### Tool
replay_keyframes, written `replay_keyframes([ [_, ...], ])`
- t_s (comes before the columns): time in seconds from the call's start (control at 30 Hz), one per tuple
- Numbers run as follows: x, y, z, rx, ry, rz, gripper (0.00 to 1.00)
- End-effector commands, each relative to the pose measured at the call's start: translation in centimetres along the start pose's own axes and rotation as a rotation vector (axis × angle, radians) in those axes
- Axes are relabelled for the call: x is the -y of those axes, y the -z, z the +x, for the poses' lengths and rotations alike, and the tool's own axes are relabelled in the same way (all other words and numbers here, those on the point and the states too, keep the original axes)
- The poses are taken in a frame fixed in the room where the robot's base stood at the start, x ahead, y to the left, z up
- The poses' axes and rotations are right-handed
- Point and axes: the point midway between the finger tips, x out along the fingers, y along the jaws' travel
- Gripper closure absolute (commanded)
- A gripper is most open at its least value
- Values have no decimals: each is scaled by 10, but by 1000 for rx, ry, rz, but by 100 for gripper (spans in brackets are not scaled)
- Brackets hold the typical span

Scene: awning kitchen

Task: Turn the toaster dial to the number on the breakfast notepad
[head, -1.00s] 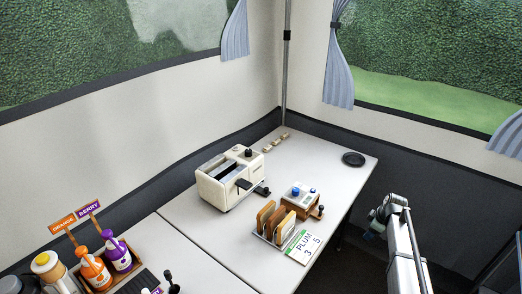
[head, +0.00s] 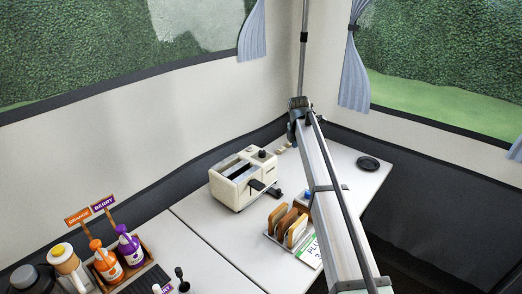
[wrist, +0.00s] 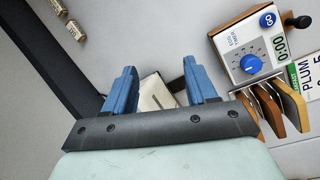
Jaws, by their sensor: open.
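The cream toaster (head: 224,188) stands on the white table in the head view, with a dark round knob (head: 262,154) on top and a black lever (head: 257,185) on its side. The notepad (head: 310,252) lies by the toast rack, partly hidden by my arm; "PLU" and a "3" show. In the wrist view the notepad (wrist: 307,72) shows "PLUM" and is cut off by the edge. My gripper (wrist: 161,78) is open and empty, its blue fingers apart. A cream corner, probably the toaster's (wrist: 154,94), shows between and below them. The fingers are not discernible in the head view.
The egg timer (wrist: 240,50), with a blue knob and a 0:00 display, stands beside the toast rack (wrist: 262,108). Small tan blocks (wrist: 75,30) lie by the wall. A black disc (head: 368,163) lies right. Orange (head: 107,264) and purple (head: 130,248) bottles stand left.

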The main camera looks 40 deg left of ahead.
Motion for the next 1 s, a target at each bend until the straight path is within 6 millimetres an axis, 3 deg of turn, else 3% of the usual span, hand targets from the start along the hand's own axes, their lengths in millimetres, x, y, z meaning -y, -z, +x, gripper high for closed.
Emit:
replay_keyframes([
  [0.03, -19, 21, -16, 15, 8, -52, 43],
  [0.1, -36, 47, -37, 38, 23, -117, 43],
  [0.3, -72, 110, -90, 95, 60, -270, 43],
  [0.5, -87, 144, -120, 127, 80, -346, 43],
  [0.73, -88, 149, -115, 133, 86, -360, 43],
  [1.0, -85, 142, -72, 133, 86, -358, 43],
])
